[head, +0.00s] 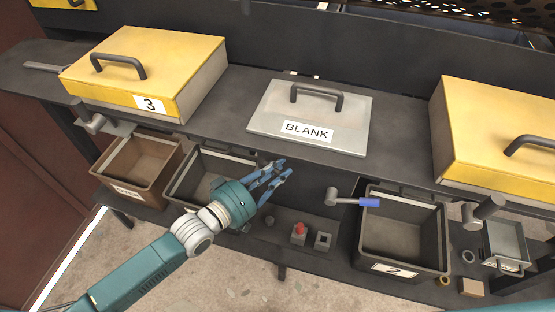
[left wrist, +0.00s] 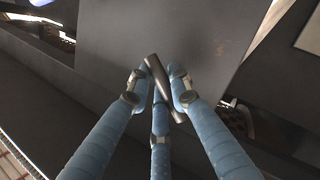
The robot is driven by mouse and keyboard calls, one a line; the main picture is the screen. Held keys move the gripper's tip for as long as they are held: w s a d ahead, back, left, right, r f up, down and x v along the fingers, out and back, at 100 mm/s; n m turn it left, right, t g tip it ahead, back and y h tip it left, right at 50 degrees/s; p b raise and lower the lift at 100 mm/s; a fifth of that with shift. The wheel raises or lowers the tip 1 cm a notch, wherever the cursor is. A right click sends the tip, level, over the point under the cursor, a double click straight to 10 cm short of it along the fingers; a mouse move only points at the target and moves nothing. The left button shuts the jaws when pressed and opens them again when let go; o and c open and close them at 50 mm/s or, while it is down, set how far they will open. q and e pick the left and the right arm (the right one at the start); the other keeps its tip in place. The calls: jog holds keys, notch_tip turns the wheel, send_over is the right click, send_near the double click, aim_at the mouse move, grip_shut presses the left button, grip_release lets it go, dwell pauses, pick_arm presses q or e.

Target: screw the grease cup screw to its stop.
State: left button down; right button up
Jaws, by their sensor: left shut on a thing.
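My left gripper (head: 272,178) reaches in from the left, its blue fingertips just below the front edge of the dark shelf, in front of the BLANK cover. In the left wrist view my left gripper (left wrist: 158,92) is shut on a short dark grey bar (left wrist: 163,88), apparently the handle of the grease cup screw. The bar lies slanted between the three fingers, against a dark flat surface. The fingers hide the bar in the head view. Its thread and seat are hidden, so I cannot tell how far in it sits. My right gripper is not in view.
A grey BLANK cover (head: 268,121) lies behind the gripper, between yellow boxes at left (head: 150,60) and right (head: 495,120). Below, a brown bin (head: 140,165) and a dark bin (head: 405,230) stand on the lower shelf.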

pick_arm(q)
jog(key=m+y+p, duration=0.1)
jog(key=m+p, duration=0.1)
jog(key=shift+r+p, duration=0.1)
jog(key=shift+p, duration=0.3)
jog(key=shift+m+y+p, duration=0.55)
jog(key=shift+m+y, duration=0.05)
jog(key=shift+m, duration=0.1)
jog(key=shift+f+m+y, duration=0.35)
jog(key=shift+m+y, duration=0.15)
jog(key=shift+m, duration=0.1)
jog(key=shift+a+f+m+y, duration=0.2)
jog(key=shift+m+y, duration=0.7)
jog(key=shift+m, duration=0.2)
jog(key=c, duration=1.6)
grip_release()
jog(key=shift+o, duration=0.2)
